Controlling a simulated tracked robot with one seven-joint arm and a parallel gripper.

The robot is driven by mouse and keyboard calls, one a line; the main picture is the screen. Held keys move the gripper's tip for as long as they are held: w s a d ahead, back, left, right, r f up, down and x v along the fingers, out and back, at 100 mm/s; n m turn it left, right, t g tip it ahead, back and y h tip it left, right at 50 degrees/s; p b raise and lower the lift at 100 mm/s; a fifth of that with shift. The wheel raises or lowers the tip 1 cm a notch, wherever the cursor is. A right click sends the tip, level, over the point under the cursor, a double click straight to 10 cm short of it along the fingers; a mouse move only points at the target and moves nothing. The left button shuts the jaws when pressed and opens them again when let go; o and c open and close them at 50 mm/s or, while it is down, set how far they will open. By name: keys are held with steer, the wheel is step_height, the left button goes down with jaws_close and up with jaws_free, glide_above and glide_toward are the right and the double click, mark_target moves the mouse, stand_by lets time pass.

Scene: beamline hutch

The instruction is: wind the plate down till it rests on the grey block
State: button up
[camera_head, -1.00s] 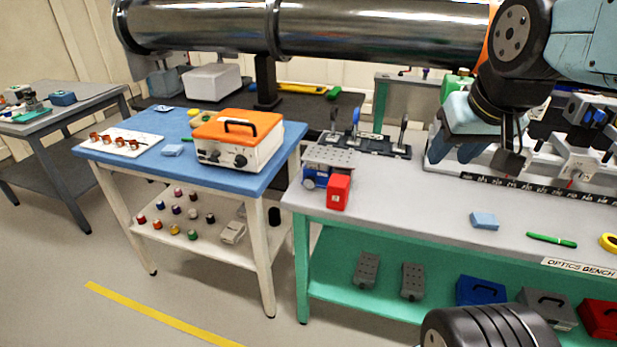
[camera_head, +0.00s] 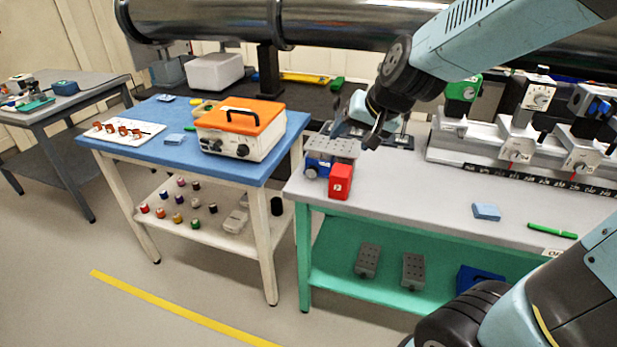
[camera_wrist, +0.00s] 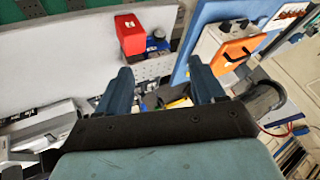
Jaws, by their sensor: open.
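The perforated grey plate (camera_head: 333,147) sits raised on a blue jack (camera_head: 318,170) at the left end of the optics bench. A round grey knob (camera_head: 311,173) shows at the jack's front left; the knob also shows in the wrist view (camera_wrist: 158,33). The plate (camera_wrist: 152,69) lies beyond my fingertips there. My gripper (camera_head: 354,128) is open and empty, above and behind the plate's right side in the head view; in the wrist view its fingers (camera_wrist: 162,84) stand apart. I cannot make out a grey block under the plate.
A red block (camera_head: 340,182) stands close in front of the jack. An orange-topped case (camera_head: 240,130) is on the blue table to the left. Optical mounts on a rail (camera_head: 510,157) stand right. The bench's middle holds a blue sponge-like block (camera_head: 486,212) and a green pen (camera_head: 552,234).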

steer(key=w+a+f+m, duration=0.1)
steer(key=w+a+f, duration=0.35)
steer(key=f, duration=0.25)
steer(key=t+h, duration=1)
steer(key=t, duration=0.1)
glide_toward(311, 173)
steer(key=x, duration=0.8)
steer(key=c, duration=1.1)
